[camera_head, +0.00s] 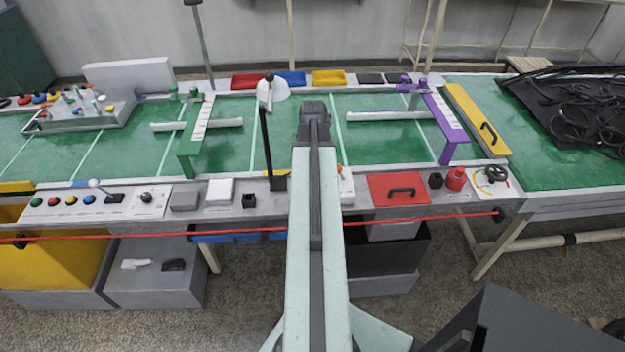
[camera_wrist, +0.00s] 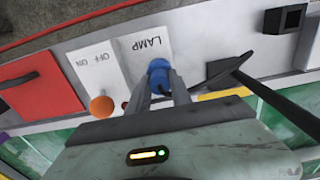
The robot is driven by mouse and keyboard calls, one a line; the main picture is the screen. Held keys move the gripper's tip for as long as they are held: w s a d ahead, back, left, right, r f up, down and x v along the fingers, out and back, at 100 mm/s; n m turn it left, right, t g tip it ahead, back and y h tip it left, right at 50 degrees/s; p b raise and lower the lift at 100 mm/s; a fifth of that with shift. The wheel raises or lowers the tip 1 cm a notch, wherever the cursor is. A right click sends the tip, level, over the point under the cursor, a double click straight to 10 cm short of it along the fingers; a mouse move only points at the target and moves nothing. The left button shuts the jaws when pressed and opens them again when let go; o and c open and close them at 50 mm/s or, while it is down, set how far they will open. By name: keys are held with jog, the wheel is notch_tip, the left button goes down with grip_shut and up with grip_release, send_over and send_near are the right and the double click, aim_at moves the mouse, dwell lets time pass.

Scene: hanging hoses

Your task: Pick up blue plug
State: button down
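The blue plug (camera_wrist: 158,72) shows in the wrist view at the lower edge of a white panel marked LAMP, with a dark part on its near side. My gripper (camera_wrist: 160,82) is over it, one grey finger on each side. The fingertips look close against the plug's sides; I cannot tell whether they touch or grip it. In the head view my arm hides the plug and the fingers; only the dark wrist end of my gripper (camera_head: 314,112) shows.
Near the plug are an orange knob (camera_wrist: 101,106), a red panel with a black handle (camera_wrist: 38,85), a black square socket (camera_wrist: 285,19) and a black lever (camera_wrist: 228,70). Green and purple gates (camera_head: 195,140) (camera_head: 445,125) stand on the bench. A red rope (camera_head: 130,235) runs along the front.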

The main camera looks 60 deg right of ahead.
notch_tip(320, 180, up, 10)
jog(key=p, duration=1)
